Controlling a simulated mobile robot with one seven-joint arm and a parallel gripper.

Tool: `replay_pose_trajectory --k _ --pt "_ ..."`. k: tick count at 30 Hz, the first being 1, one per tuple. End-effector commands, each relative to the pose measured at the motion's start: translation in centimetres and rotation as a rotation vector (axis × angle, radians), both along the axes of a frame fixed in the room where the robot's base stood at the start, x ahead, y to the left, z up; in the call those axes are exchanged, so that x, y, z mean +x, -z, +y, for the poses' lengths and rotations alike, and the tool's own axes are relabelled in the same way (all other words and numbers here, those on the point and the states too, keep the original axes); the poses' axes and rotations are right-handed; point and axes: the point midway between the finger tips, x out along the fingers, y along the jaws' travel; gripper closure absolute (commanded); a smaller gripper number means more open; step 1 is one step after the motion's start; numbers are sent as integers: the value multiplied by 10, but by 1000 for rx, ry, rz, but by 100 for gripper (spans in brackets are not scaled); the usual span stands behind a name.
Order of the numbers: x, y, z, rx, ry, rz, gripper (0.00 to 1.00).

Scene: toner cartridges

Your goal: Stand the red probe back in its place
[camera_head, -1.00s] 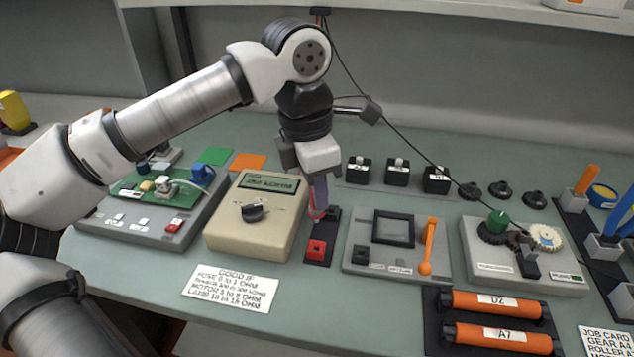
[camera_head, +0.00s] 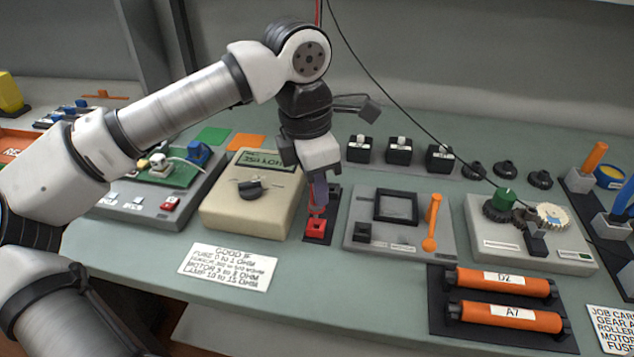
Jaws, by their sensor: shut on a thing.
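My gripper (camera_head: 319,186) points down in the middle of the bench, just right of the beige meter (camera_head: 232,213). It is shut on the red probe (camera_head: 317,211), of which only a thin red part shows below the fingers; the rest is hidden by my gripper. The probe's lower end is at or just above the red socket block (camera_head: 315,225) on a narrow black base (camera_head: 331,214). I cannot tell whether the tip is inside the socket.
A grey panel with a black frame and an orange lever (camera_head: 432,222) stands close on the right. Black blocks (camera_head: 398,150) stand behind. Orange rollers (camera_head: 506,314) lie at the front right. A white card (camera_head: 228,266) lies in front of the meter. A black cable (camera_head: 420,130) crosses the back.

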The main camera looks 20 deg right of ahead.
Motion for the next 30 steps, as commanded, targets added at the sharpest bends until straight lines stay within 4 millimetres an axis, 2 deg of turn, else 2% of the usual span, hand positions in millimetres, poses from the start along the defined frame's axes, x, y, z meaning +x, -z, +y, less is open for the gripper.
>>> replay_pose_trajectory --k 14,30 --pt "0 2 0 0 0 0 100" --pt "0 18 0 0 0 0 100"
